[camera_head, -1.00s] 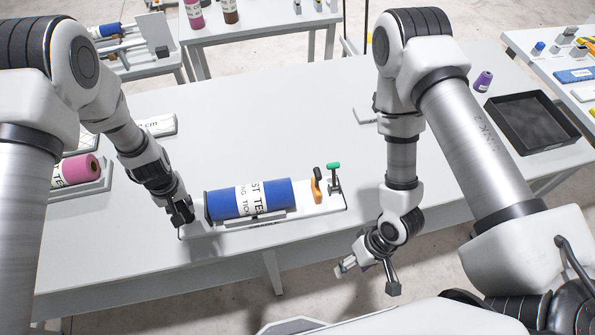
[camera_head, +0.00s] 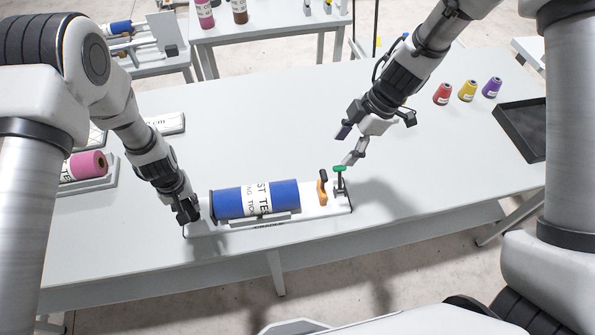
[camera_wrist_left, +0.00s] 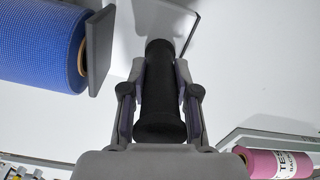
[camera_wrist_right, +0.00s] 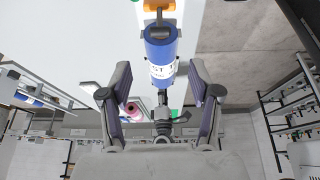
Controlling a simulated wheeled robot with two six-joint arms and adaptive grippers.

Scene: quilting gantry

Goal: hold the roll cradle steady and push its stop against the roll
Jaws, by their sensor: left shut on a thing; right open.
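The white roll cradle (camera_head: 300,214) lies near the table's front edge, holding a blue roll (camera_head: 284,193) with a white label. An orange stop (camera_head: 322,187) stands to the right of the roll, with a visible gap. A green-topped handle (camera_head: 340,168) stands just right of the stop. My left gripper (camera_head: 187,210) is shut on a black upright grip (camera_wrist_left: 160,95) at the cradle's left end, beside the grey end plate (camera_wrist_left: 98,50). My right gripper (camera_head: 348,145) is open and empty above the green-topped handle. The stop (camera_wrist_right: 158,5) is cut by the right wrist view's top edge.
A pink roll (camera_head: 88,165) lies in a holder at the left. Red (camera_head: 442,94), yellow (camera_head: 467,91) and purple (camera_head: 491,88) cones stand at the back right, near a black tray (camera_head: 522,130). The table's middle is clear.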

